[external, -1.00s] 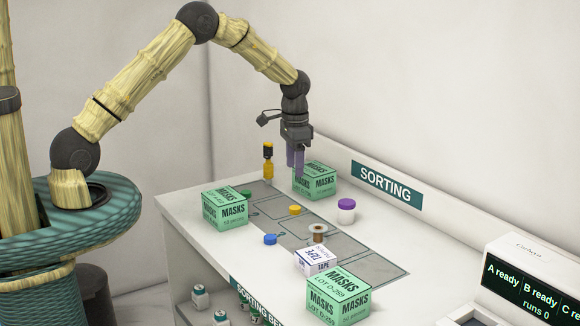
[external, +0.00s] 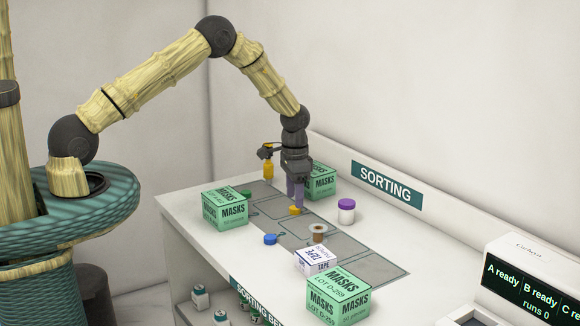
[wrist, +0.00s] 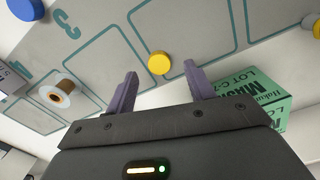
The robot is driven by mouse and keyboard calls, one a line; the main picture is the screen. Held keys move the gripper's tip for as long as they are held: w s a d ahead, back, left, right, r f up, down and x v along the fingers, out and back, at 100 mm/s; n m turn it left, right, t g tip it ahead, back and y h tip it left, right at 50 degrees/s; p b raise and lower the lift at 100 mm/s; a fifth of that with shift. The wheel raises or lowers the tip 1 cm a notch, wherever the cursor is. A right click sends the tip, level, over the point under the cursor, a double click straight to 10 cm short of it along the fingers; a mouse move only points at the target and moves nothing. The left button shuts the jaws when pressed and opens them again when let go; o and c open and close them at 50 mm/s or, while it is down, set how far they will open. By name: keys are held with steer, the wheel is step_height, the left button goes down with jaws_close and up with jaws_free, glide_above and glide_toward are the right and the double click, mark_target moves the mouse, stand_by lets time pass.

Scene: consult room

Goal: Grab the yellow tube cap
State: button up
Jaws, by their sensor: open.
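The yellow tube cap (external: 295,210) lies on the grey mat (external: 371,269) on the bench. In the wrist view the yellow cap (wrist: 159,63) shows just beyond the fingertips, between their lines. My gripper (external: 296,203) points down, close above the cap in the external view. Its purple fingers (wrist: 160,72) are apart with nothing between them. I cannot tell from these views the exact height left between fingertips and cap.
Near the cap are a blue cap (external: 270,239), a copper spool (external: 319,234), a purple-lidded jar (external: 346,211) and a tape box (external: 315,260). Green mask boxes (external: 225,210) stand around the mat.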

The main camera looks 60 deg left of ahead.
mark_target(295, 210)
steer(key=shift+f+p, duration=0.3)
steer(key=shift+f, duration=1.1)
steer(key=c, duration=1.1)
steer(key=shift+o, duration=0.2)
